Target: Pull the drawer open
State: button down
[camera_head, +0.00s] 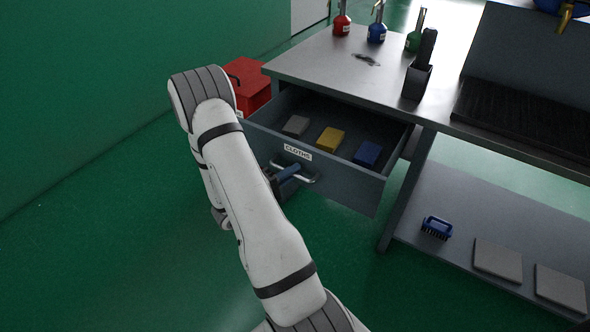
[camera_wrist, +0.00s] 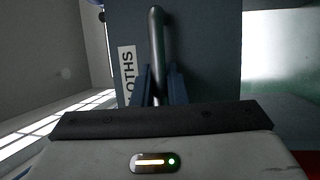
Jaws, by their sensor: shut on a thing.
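The drawer (camera_head: 350,187) under the bench stands well open in the head view. Its front carries a white label reading "CLOTHS" (camera_head: 298,152) and a metal bar handle (camera_head: 308,178). Inside lie a grey block (camera_head: 296,125), a yellow block (camera_head: 330,138) and a blue block (camera_head: 368,153). My gripper (camera_head: 284,176) is at the drawer front, partly hidden by my arm. In the wrist view my gripper (camera_wrist: 160,88) has its fingers on either side of the handle (camera_wrist: 156,40), shut on it, and the drawer front (camera_wrist: 205,45) is close behind.
A red box (camera_head: 248,82) stands on the floor behind my arm. Red, blue and green bottles (camera_head: 376,30) and a dark holder (camera_head: 417,80) stand on the bench top (camera_head: 330,65). A lower shelf (camera_head: 455,225) holds a blue brush (camera_head: 437,228) and grey pads. The green floor at left is clear.

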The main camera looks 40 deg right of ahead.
jog(key=c, duration=1.6)
grip_release()
jog(key=shift+w+a, duration=0.1)
jog(key=shift+w, duration=0.3)
jog(key=shift+c, duration=0.2)
jog(key=shift+o, duration=0.9)
jog(key=shift+s, duration=0.2)
jog(key=v, duration=0.7)
jog(key=shift+a+p, duration=0.35)
jog(key=shift+a, duration=0.05)
jog(key=shift+w, duration=0.1)
